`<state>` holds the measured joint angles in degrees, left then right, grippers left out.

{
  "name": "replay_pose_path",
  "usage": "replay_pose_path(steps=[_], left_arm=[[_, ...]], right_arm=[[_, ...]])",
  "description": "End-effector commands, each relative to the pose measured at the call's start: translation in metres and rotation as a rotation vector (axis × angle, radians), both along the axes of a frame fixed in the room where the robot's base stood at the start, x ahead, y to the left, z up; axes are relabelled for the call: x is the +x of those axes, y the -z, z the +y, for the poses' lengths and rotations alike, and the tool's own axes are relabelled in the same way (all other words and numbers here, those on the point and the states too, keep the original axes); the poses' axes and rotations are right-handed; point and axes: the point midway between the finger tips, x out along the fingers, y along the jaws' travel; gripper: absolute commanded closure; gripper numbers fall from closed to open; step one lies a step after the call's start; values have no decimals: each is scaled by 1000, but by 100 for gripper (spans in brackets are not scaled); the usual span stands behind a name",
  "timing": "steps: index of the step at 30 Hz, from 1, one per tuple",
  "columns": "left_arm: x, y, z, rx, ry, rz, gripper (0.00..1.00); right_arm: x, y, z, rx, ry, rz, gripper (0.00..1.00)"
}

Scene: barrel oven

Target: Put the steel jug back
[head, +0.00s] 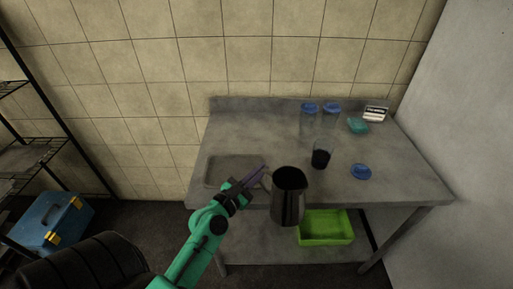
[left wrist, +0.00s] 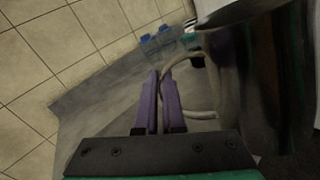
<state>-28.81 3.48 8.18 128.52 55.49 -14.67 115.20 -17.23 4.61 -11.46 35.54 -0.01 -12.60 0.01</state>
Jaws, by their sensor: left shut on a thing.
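The steel jug (head: 288,199) is dark, shiny and upright in the head view, in front of the grey table's near edge. My left gripper (head: 258,176) is to the left of the jug and shut on its handle. In the left wrist view the purple fingers (left wrist: 160,98) are close together at the curved handle (left wrist: 172,68), and the jug body (left wrist: 262,75) fills the right side. Whether the jug's base touches anything is not clear. My right gripper is not in view.
On the grey table (head: 260,133) are a shallow tray (head: 222,172), a dark-filled glass (head: 321,158), two blue-lidded clear containers (head: 309,122), a blue lid (head: 361,171), a teal item (head: 357,125) and a small white sign (head: 376,113). A green bin (head: 327,228) sits on the lower shelf.

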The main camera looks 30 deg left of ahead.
Motion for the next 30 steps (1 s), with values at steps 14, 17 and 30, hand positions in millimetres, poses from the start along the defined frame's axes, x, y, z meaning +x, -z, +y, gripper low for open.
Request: replay_pose_path(steps=[14, 17, 30], left_arm=[[-81, 47, -71, 1, -89, 0, 100], [-88, 52, -78, 1, -102, 0, 100], [-100, 56, -89, 0, -112, -12, 100]], right_arm=[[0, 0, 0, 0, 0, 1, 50], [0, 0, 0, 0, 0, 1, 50], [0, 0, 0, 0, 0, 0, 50]])
